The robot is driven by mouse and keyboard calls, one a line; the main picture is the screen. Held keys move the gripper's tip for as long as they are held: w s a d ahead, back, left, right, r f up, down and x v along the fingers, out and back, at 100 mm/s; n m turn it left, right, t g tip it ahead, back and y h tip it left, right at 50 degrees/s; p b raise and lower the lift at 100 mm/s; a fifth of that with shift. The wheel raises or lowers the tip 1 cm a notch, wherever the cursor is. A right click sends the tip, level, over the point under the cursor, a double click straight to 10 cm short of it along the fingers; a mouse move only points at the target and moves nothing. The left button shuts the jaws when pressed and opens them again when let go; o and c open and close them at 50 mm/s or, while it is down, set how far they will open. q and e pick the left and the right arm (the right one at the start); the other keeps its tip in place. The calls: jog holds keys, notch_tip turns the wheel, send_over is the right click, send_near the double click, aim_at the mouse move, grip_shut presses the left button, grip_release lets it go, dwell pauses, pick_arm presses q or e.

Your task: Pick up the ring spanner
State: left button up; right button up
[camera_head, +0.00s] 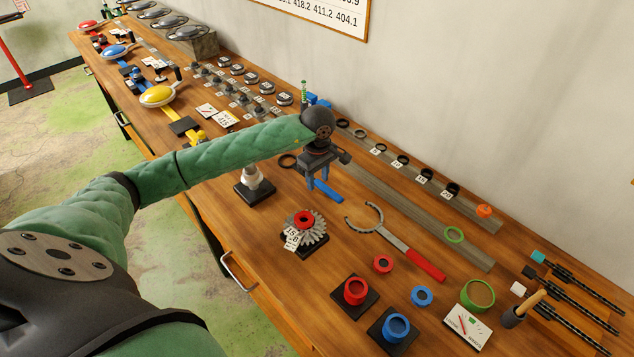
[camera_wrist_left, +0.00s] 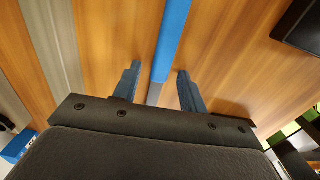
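A spanner with a blue handle (camera_head: 328,191) lies on the wooden bench. A dark ring (camera_head: 287,160) shows to the left of my gripper and looks like its ring end, but the gripper hides the join. My left gripper (camera_head: 317,179) points down over the tool. In the left wrist view, my left gripper (camera_wrist_left: 158,70) is open, with the blue handle (camera_wrist_left: 172,40) and part of the grey shank (camera_wrist_left: 154,93) running between its two fingers. No contact shows. My right gripper is not in view.
A hooked tool with a red handle (camera_head: 425,265) lies to the right. A sprocket stack (camera_head: 318,229) and a black-based stand (camera_head: 254,190) are nearer the front edge. Grey rails (camera_head: 400,208) run behind. Red cups, blue cups and small rings crowd the right.

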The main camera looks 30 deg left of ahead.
pick_arm(q)
grip_shut()
jog(key=shift+r, duration=0.15)
